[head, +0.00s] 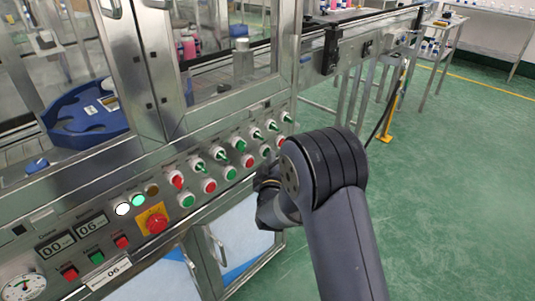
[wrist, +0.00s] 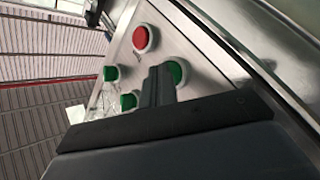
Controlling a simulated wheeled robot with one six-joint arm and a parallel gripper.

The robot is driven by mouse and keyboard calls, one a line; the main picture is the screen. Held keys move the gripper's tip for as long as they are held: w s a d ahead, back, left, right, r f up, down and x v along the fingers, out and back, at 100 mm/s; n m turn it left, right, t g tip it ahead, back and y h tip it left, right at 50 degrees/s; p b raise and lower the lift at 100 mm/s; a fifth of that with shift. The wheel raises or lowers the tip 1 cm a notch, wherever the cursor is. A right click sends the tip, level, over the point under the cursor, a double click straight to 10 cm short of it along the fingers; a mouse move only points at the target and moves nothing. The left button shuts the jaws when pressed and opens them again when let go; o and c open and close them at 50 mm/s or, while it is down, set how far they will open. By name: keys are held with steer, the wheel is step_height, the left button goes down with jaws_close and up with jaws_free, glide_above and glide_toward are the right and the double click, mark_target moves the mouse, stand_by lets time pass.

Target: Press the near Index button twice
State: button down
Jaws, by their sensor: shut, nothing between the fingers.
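The machine's control panel (head: 150,190) carries rows of red and green buttons and green switches. The labels are too small to read, so I cannot tell which is the Index button. In the wrist view, my gripper (wrist: 158,80) is shut and empty. Its dark fingertips are beside a green button (wrist: 177,73) and overlap its left edge; I cannot tell if they touch it. A red button (wrist: 144,39) lies just above the tips. In the head view, my wrist and arm hide the fingertips and part of the panel's right end.
More green controls (wrist: 110,73) lie left of the fingers. A red emergency stop (head: 156,222) on a yellow plate, lit lamps (head: 138,200) and counters (head: 91,227) are further left on the panel. Glass doors stand above it. The green floor (head: 440,200) at right is clear.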

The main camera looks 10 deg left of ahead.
steer(key=shift+d, duration=0.1)
steer(key=shift+s+d+b, duration=0.35)
steer(key=shift+s+d, duration=0.15)
steer(key=shift+d, duration=0.05)
steer(key=shift+s+d+b, duration=0.5)
steer(key=shift+s+d, duration=0.3)
steer(key=shift+d, duration=0.2)
steer(key=shift+s+d+b, duration=0.45)
steer(key=shift+s+d, duration=0.3)
steer(key=shift+d, duration=0.25)
steer(key=a+p, duration=0.1)
steer(key=w+p, duration=0.1)
steer(key=p, duration=0.1)
steer(key=shift+w+a+r, duration=0.2)
steer(key=shift+a, duration=0.2)
steer(key=shift+p, duration=0.85)
